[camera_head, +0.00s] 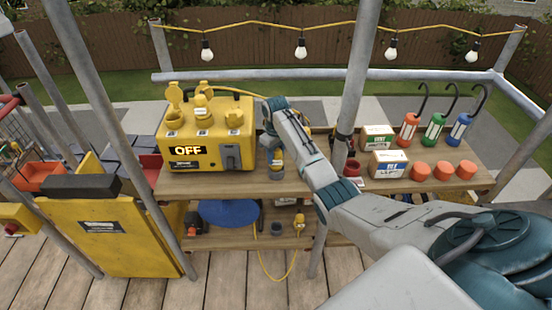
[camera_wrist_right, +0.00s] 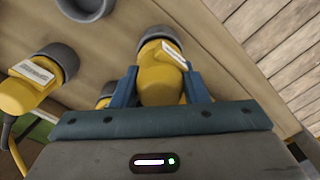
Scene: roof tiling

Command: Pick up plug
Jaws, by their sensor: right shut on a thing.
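My right gripper (camera_head: 277,150) reaches over the upper wooden shelf, just right of the yellow power box. In the right wrist view its two blue fingers (camera_wrist_right: 160,82) are shut on a yellow plug (camera_wrist_right: 160,70) with a pale label and a dark grey end. In the head view part of this plug (camera_head: 277,157) shows below the gripper, with its grey end near the shelf top; I cannot tell if it touches. A second yellow plug (camera_wrist_right: 38,76) with a grey end and cable lies left of the fingers in the wrist view. My left gripper is not in view.
The yellow power box (camera_head: 208,138) reads OFF and has sockets on top. Boxes (camera_head: 388,163), orange cups (camera_head: 443,171) and hooked lamps (camera_head: 408,127) stand to the right. Grey poles (camera_head: 355,70) cross in front. The lower shelf holds a blue disc (camera_head: 227,212).

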